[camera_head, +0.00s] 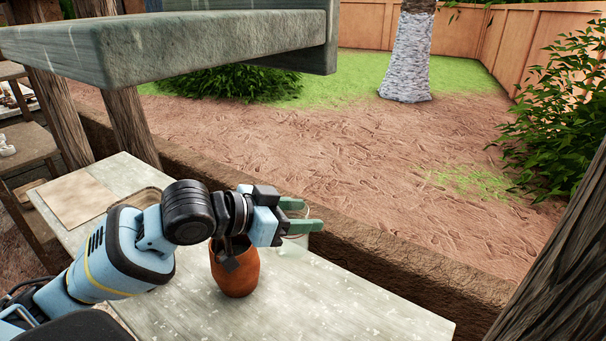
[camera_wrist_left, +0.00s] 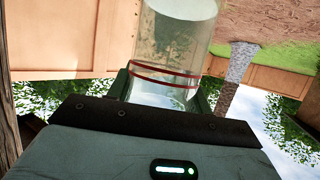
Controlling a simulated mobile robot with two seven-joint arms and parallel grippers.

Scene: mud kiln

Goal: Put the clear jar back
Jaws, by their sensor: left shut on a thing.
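My left gripper (camera_head: 308,214) reaches in from the left over the table, its green fingers pointing right. It is shut on the clear jar (camera_wrist_left: 172,50), which shows in the left wrist view as a see-through cylinder with thin red bands. In the head view the jar (camera_head: 296,242) is barely visible, mostly hidden by the fingers. I cannot tell whether its base touches the table. My right gripper is not in view.
A terracotta pot (camera_head: 235,272) stands on the grey table (camera_head: 350,305) just below my left wrist. A flat board (camera_head: 75,198) and a tray lie at the left. A thick grey shelf (camera_head: 200,45) overhangs the back. The table's right front is clear.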

